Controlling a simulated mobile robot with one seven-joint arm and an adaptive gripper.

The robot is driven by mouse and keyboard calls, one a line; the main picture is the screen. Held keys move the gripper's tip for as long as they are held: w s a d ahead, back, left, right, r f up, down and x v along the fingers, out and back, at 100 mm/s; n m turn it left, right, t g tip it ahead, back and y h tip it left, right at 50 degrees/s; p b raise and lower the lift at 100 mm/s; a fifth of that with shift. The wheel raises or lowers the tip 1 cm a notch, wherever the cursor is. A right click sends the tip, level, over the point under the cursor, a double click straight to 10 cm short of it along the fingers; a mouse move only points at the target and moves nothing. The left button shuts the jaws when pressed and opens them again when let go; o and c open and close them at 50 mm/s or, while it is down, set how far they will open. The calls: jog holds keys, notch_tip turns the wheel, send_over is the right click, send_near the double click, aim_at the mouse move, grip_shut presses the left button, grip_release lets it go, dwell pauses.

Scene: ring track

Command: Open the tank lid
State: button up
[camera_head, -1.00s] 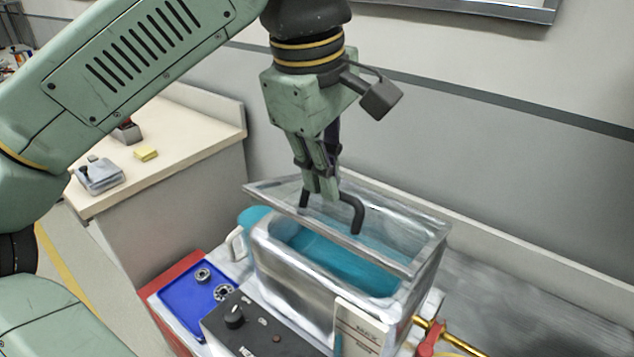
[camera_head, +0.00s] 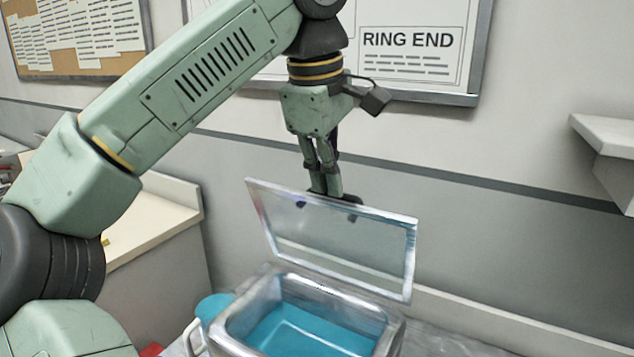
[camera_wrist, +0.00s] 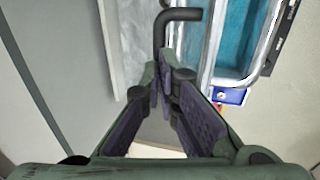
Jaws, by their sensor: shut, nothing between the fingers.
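The tank lid (camera_head: 340,240), a clear pane in a metal frame, stands raised and steeply tilted at the tank's far side in the head view. The metal tank (camera_head: 262,292) below it is open at the top and holds blue-green liquid (camera_head: 305,335). My gripper (camera_head: 328,190) is shut and empty at the lid's top edge; that edge seems to hide its tips. The dark handle (camera_head: 350,198) partly shows there. In the wrist view, the bent black handle (camera_wrist: 181,14) lies just beyond my shut fingertips (camera_wrist: 163,78). I cannot tell whether they touch it.
A wall with a whiteboard (camera_head: 420,75) stands behind the lid. A pale counter (camera_head: 150,225) is at the left, and a wall shelf (camera_head: 605,140) is at the right. A teal jug (camera_head: 212,308) stands close to the tank's left side.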

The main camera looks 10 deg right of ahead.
jog(key=shift+o, duration=1.2)
jog(key=shift+x, duration=1.05)
jog(key=shift+o, duration=0.8)
jog(key=shift+w+d+f, duration=0.15)
jog(key=shift+d+f, duration=0.05)
jog(key=shift+f, duration=0.05)
jog(key=shift+r, duration=0.2)
jog(key=shift+a+r, duration=0.1)
